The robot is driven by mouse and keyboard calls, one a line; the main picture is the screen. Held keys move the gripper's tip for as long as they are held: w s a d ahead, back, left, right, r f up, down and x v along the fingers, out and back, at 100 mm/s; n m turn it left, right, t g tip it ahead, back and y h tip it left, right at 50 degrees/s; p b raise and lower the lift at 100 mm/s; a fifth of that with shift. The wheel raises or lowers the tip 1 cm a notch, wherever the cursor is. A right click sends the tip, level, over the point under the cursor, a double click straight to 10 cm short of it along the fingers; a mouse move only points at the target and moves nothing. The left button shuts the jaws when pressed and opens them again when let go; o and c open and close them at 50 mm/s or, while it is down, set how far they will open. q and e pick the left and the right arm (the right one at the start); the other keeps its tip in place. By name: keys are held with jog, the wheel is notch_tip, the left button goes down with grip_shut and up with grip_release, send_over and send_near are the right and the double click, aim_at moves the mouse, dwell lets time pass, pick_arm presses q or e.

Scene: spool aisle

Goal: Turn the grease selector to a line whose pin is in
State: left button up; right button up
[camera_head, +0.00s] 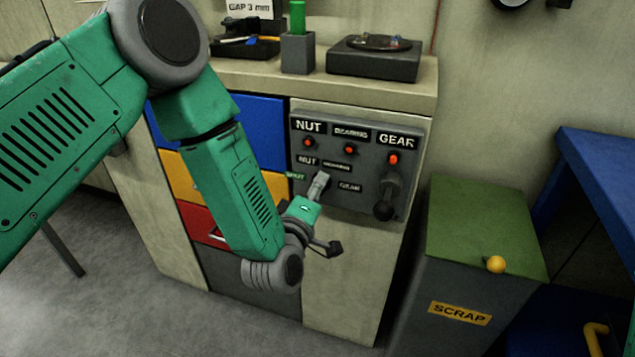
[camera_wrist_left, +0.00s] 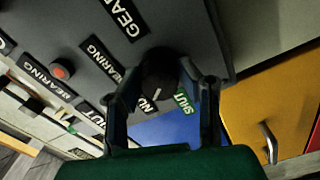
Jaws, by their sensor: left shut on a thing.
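The grey grease panel (camera_head: 372,200) on the cabinet front has upper labels NUT, BEARING and GEAR. Below each is a red-tipped piece: nut (camera_head: 308,143), bearing (camera_head: 350,149), gear (camera_head: 393,158). I cannot tell how deep any pin sits. Smaller labels NUT, BEARING, GEAR and a green SHUT (camera_wrist_left: 185,103) ring the selector knob. My left gripper (camera_head: 319,185) is at the selector, hiding most of it in the head view. In the left wrist view its fingers are shut on the black selector knob (camera_wrist_left: 160,72). The knob's white mark lies toward NUT and SHUT. My right gripper is out of view.
A black handle (camera_head: 384,210) hangs below the gear piece, right of the selector. A green-topped scrap bin (camera_head: 485,235) with a yellow ball stands to the right. The worktop (camera_head: 310,84) above holds a green rod in a grey block and a black box (camera_head: 374,64).

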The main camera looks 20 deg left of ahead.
pick_arm(q)
jog(key=shift+s+d+f+m, duration=0.15)
jog(key=shift+f+m, duration=0.15)
jog(key=shift+m, duration=0.3)
jog(key=shift+p, duration=0.3)
jog(key=o, duration=1.1)
jog(key=shift+f, duration=0.1)
jog(key=shift+o, duration=0.2)
jog(key=shift+r, duration=0.25)
jog(key=s, duration=1.1)
jog(key=shift+s+a, duration=0.2)
jog(key=shift+s, duration=0.15)
jog(key=shift+f, duration=0.1)
